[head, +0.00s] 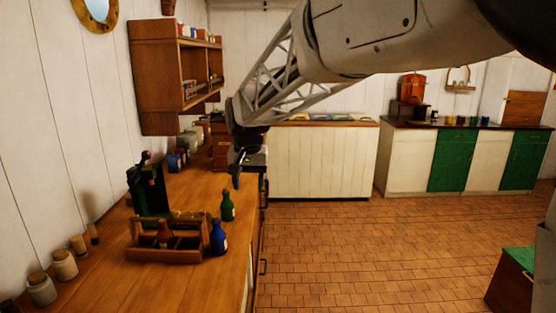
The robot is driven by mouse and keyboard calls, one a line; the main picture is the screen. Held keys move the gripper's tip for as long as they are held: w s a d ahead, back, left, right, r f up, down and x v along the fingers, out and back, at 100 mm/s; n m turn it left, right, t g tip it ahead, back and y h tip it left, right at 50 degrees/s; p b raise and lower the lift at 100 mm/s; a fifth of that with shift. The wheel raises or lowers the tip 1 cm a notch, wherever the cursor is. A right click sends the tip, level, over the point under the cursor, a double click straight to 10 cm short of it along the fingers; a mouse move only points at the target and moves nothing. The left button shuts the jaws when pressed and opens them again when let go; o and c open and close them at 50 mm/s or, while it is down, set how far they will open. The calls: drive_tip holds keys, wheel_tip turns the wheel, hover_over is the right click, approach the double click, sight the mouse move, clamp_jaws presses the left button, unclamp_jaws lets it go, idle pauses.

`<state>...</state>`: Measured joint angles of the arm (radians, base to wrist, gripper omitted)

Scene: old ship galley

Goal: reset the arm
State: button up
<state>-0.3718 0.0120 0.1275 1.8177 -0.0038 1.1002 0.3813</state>
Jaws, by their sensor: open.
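My arm reaches in from the upper right. My gripper (237,176) is open and points down above the right edge of the wooden counter (185,285). I see nothing between its fingers. A green bottle (227,206) stands upright on the counter below the gripper, apart from it. A blue bottle (218,238) stands upright beside the right end of a wooden carrier (160,255).
A dark green device (150,190) stands behind the carrier. Corked jars (64,264) line the wall at the front left. A wooden wall shelf (160,75) hangs left of my arm. More jars (185,150) stand at the counter's back.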

drive_tip(key=s+d, duration=0.9)
drive_tip(key=d, duration=0.1)
drive_tip(key=s+d+f, duration=0.2)
drive_tip(key=s+d, duration=0.3)
drive_tip(key=s, duration=0.4)
drive_tip(key=s+d+f+t, duration=0.1)
drive_tip(key=s+d+f, duration=0.2)
drive_tip(key=s, duration=0.6)
drive_tip(key=s+d+f, duration=0.3)
drive_tip(key=s+d, duration=0.5)
drive_tip(key=s, duration=0.1)
drive_tip(key=shift+s+f+t+h, duration=0.2)
drive_tip(key=shift+s+t+h, duration=0.1)
drive_tip(key=shift+s, duration=0.1)
drive_tip(key=shift+d, duration=0.1)
